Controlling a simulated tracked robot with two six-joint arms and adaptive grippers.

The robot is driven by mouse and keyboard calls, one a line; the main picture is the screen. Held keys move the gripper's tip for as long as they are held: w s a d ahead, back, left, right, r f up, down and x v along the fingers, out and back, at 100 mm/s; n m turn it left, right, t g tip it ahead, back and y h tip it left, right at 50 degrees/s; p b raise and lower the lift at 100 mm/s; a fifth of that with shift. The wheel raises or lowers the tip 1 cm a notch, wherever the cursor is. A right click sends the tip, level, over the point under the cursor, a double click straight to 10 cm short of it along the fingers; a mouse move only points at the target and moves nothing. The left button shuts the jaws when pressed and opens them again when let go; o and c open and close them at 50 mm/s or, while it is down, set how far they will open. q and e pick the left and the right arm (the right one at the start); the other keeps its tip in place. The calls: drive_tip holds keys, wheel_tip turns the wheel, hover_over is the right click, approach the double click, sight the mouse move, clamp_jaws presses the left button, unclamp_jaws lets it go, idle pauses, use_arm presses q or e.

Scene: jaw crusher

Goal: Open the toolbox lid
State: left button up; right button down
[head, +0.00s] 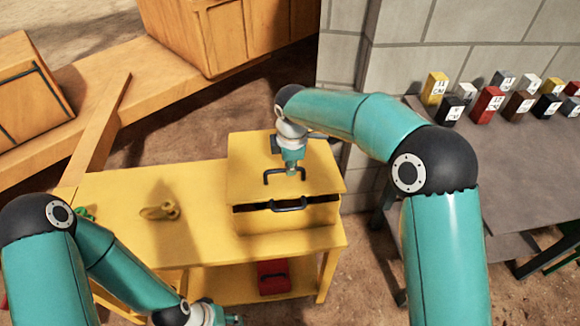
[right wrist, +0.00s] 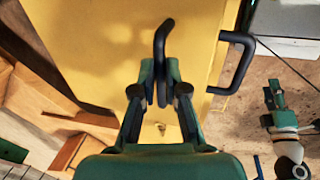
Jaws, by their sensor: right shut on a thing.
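The yellow toolbox (head: 325,214) stands on the right end of a yellow workbench (head: 205,248). Its lid (head: 245,160) has a black handle (head: 268,177) on top, also seen in the right wrist view (right wrist: 160,32). My right gripper (head: 291,172) is shut on this lid handle, which sits between its fingers. A second black handle (head: 288,205) is on the toolbox front. A dark line shows under the lid's front edge; I cannot tell if the lid is raised. My left gripper (head: 232,319) is low in front of the bench, partly cut off; its jaw state is unclear.
A yellow clamp-like piece (head: 160,211) lies on the bench left of the toolbox. A red box (head: 273,277) is on the lower shelf. Several small coloured boxes (head: 488,104) line a grey table at right. A block wall (head: 400,35) rises behind. Wooden crates are at back left.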

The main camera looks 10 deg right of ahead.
drive_tip(key=w+r+p, duration=0.7)
drive_tip(key=r+p, duration=0.3)
drive_tip(key=p, duration=0.1)
drive_tip(key=shift+w+r+p, duration=0.2)
drive_tip(key=shift+r+p, duration=0.1)
drive_tip(key=shift+d, duration=0.1)
drive_tip(key=c, duration=1.4)
unclamp_jaws()
drive_tip(key=shift+f, duration=0.15)
drive_tip(key=shift+o, duration=1)
drive_tip(key=shift+w+f, duration=0.15)
drive_tip(key=shift+w, duration=0.2)
drive_tip(key=shift+r, duration=0.2)
